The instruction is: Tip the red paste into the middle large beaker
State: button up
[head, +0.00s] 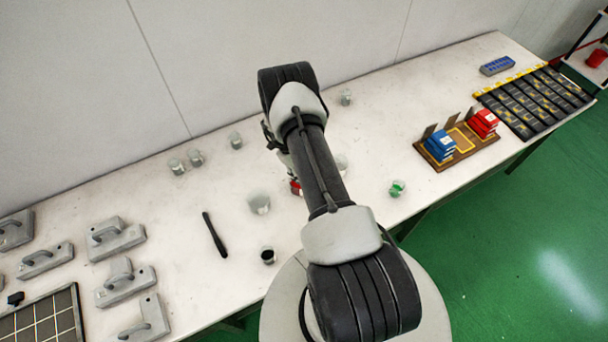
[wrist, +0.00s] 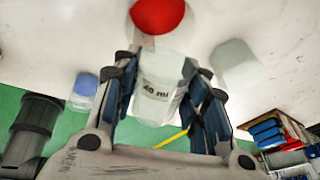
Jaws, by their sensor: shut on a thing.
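My gripper (wrist: 160,95) is shut on a clear small beaker (wrist: 155,98) marked 40 ml. In the head view red (head: 295,188) shows just left of my arm, which hides most of the gripper. One large clear beaker (head: 259,203) stands left of the arm, and another (head: 341,162) is partly seen right of it. A clear beaker (wrist: 237,66) also shows in the wrist view. Whether a large beaker is hidden behind the arm, I cannot tell.
A beaker with green paste (head: 397,188) stands at right and one with black content (head: 268,256) at the front. Several small beakers (head: 195,158) stand at the back. A black rod (head: 214,234) lies left. A rack with blue and red boxes (head: 458,146) stands at right.

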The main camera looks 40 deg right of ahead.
jog(key=shift+w+r+g+b, duration=0.15)
jog(key=shift+g+b, duration=0.25)
jog(key=shift+b, duration=0.75)
jog(key=shift+r, duration=0.1)
dwell(4.8)
jog(key=shift+r+p, duration=1.05)
jog(key=shift+r, duration=0.85)
jog(key=shift+r+t+p, duration=0.3)
jog(key=shift+t+p, duration=0.3)
jog(key=shift+p, duration=0.65)
jog(key=shift+r+t+p, duration=0.15)
jog(key=shift+t+p, duration=1.05)
jog(key=shift+p, duration=0.05)
jog(key=shift+d+f+t+y+b, duration=0.1)
jog(key=shift+f+t+y+b, duration=0.3)
jog(key=shift+b, duration=0.5)
jog(key=shift+r+t+b, duration=0.15)
jog(key=shift+t+b, duration=0.35)
jog(key=shift+b, duration=0.8)
